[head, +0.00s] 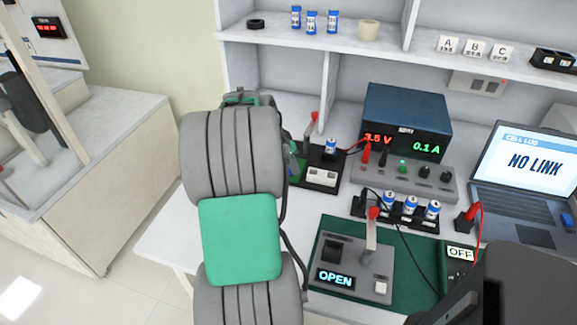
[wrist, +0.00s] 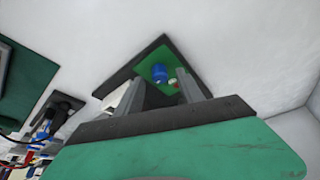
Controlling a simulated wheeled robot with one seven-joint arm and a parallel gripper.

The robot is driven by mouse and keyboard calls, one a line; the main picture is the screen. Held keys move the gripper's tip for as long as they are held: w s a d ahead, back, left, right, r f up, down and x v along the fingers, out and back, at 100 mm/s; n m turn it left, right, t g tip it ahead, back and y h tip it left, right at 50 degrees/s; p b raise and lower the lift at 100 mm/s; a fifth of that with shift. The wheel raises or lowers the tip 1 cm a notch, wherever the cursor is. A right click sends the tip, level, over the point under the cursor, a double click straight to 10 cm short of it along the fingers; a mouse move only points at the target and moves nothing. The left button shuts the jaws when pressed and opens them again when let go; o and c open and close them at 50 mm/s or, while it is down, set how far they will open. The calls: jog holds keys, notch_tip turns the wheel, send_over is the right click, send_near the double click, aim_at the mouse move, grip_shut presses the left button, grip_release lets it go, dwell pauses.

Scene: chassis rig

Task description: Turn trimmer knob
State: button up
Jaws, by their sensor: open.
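In the wrist view a green board (wrist: 147,61) sits in a dark square frame (wrist: 127,70). A blue round part (wrist: 159,73), which looks like the trimmer knob, stands on the board, with a small pale and reddish part (wrist: 173,83) beside it. My gripper (wrist: 159,78) is open and empty. Its two grey fingers point at the board, and the blue part appears between their tips. I cannot tell how far the tips are from it. In the head view my arm hides the gripper and most of this board; a sliver of green (head: 294,163) shows.
A black fixture with a white block (head: 321,177) and a red-topped lever (head: 314,120) stands close right of my arm. A power supply (head: 408,122), a rack of blue cells (head: 411,207), a laptop (head: 530,165) and a lever box reading OPEN (head: 350,262) crowd the bench. Cables run between them.

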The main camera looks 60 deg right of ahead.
jog(key=v, duration=0.6)
